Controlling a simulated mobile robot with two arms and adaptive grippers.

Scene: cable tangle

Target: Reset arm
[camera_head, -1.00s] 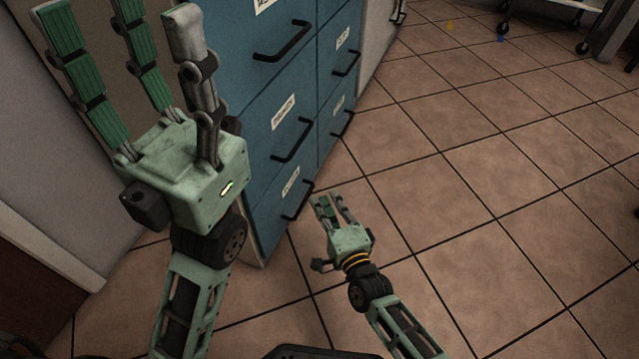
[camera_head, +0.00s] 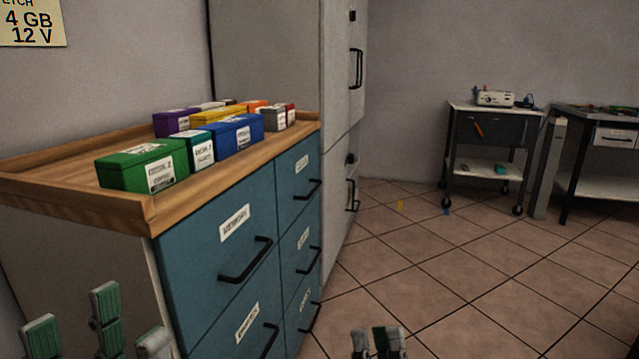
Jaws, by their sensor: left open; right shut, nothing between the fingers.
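My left gripper (camera_head: 100,335) shows at the bottom left, in front of the blue drawer cabinet (camera_head: 205,285). Only its green-padded fingertips are in view, spread apart and open, with nothing between them. My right gripper (camera_head: 379,343) shows at the bottom edge, right of the cabinet and over the tiled floor. Only its fingertips are in view, close together and empty. Both palms and both arms are below the picture.
Several coloured boxes, including a green box (camera_head: 125,170) and a blue box (camera_head: 228,137), stand on the cabinet's wooden top (camera_head: 70,195). A tall grey cabinet (camera_head: 285,60) stands behind. A wheeled cart (camera_head: 488,130) and a workbench (camera_head: 590,185) are back right.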

